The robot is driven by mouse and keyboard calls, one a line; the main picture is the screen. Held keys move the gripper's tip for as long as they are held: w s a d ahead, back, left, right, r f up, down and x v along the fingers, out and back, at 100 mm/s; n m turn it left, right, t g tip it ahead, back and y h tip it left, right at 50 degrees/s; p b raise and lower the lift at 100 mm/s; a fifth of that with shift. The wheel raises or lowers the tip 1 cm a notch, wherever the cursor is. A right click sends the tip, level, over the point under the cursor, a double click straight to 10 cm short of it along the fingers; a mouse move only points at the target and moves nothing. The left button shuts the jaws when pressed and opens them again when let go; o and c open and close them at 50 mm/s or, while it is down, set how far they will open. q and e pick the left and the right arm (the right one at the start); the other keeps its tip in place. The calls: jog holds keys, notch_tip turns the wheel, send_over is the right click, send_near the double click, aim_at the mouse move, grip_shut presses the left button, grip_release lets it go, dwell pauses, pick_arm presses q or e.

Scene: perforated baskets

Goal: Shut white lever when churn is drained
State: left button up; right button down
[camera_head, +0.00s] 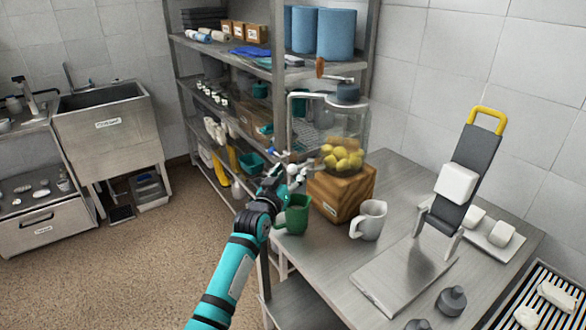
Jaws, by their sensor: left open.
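The churn (355,122) is a clear glass jar with a grey lid and a crank, standing on a wooden block (351,188). Yellow lumps (342,158) lie in its lower part; I cannot make out any liquid around them. My left gripper (289,174) is open at the churn's left side, by its outlet. A small white piece there, perhaps the white lever (293,169), is partly hidden by the fingers; I cannot tell its position or whether the gripper touches it. A green mug (297,217) stands below, in front of the block. My right gripper is not in view.
A tilted grey board with a yellow handle (487,119) stands farther right, near a metal sheet (402,275) and dark weights (452,300). Shelving rises behind the churn. The floor at left is clear.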

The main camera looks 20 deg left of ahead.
aim_at(300, 166)
pick_arm(q)
jog(key=shift+w+d, duration=0.1)
jog(key=shift+w, duration=1.15)
jog(key=shift+c, duration=0.2)
grip_shut()
